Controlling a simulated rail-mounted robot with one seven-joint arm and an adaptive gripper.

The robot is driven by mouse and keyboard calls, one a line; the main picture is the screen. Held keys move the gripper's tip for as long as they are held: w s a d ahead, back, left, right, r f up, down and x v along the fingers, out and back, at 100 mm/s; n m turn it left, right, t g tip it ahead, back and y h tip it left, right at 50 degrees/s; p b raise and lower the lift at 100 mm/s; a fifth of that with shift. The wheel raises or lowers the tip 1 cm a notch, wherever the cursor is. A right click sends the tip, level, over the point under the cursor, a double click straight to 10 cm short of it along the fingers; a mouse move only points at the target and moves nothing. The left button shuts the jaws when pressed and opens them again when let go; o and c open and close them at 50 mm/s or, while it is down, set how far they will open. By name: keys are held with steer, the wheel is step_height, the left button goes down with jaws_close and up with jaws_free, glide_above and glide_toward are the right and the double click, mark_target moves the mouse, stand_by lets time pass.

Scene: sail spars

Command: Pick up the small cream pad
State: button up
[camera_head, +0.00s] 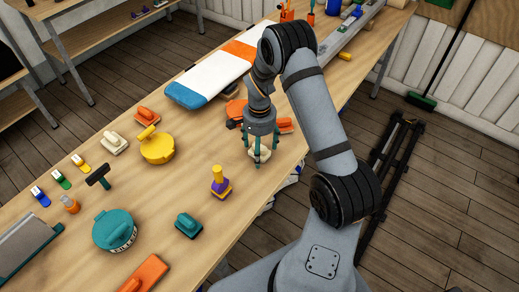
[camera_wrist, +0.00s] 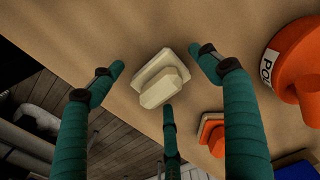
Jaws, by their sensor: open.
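The small cream pad (camera_wrist: 158,84) is a flat block with a raised grip on top. It lies near the table's edge, and in the head view the small cream pad (camera_head: 260,155) is partly hidden under my gripper (camera_head: 261,146). My gripper (camera_wrist: 160,75) is open and points down over the pad. Its teal fingers stand around the pad, two on either side and one at the near side. In the wrist view, gaps show between the side fingertips and the pad. The third fingertip is close to the pad's lower edge; I cannot tell if it touches.
An orange pad (camera_wrist: 212,133) and a round orange container (camera_wrist: 298,65) are close by on the right in the wrist view. A larger cream block (camera_head: 115,143), a yellow container (camera_head: 157,148) and a purple-yellow tool (camera_head: 220,184) stand apart. The table's edge is near the pad.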

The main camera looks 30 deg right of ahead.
steer(key=shift+c, duration=0.3)
steer(key=c, duration=1.4)
steer(key=shift+c, duration=0.2)
steer(key=shift+r, duration=0.1)
steer(key=shift+r+b, duration=0.35)
steer(key=shift+r, duration=0.1)
step_height(320, 180, up, 2)
steer(key=shift+w+r+b, duration=0.1)
steer(key=shift+r+b, duration=0.15)
steer(key=shift+b, duration=0.35)
steer(key=s+d+r+b, duration=0.2)
steer(key=d+r, duration=0.5)
steer(key=d, duration=0.4)
steer(key=shift+s+d+r, duration=0.25)
